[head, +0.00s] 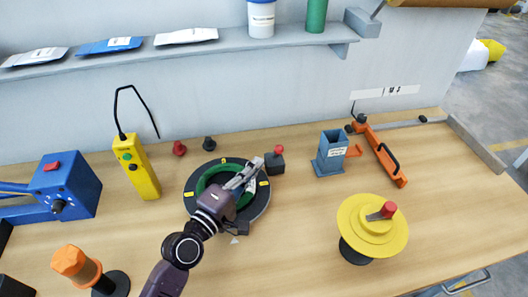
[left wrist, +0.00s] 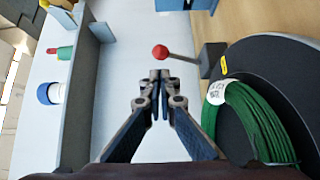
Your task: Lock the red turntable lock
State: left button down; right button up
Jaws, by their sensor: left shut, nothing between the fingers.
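The turntable lock is a dark block (head: 275,165) with a red ball knob (head: 278,150), at the right edge of the dark turntable (head: 262,201). In the left wrist view the red knob (left wrist: 160,52) sits on a thin lever that reaches out from the dark block (left wrist: 213,58). A green coil (head: 204,182) lies on the turntable, and it also shows in the left wrist view (left wrist: 248,118). My left gripper (head: 257,163) is shut and empty above the turntable, its fingertips (left wrist: 160,76) pointing toward the knob and apart from it. My right gripper is not in view.
A yellow pendant (head: 143,170) and blue machine (head: 66,188) stand left. A blue-grey holder (head: 331,153), orange tool (head: 385,155) and yellow reel (head: 371,226) stand right. A shelf (head: 180,50) runs along the back wall. Bare wood lies between the turntable and reel.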

pick_arm(q)
jog(key=v, duration=0.5)
jog(key=shift+a, duration=0.25)
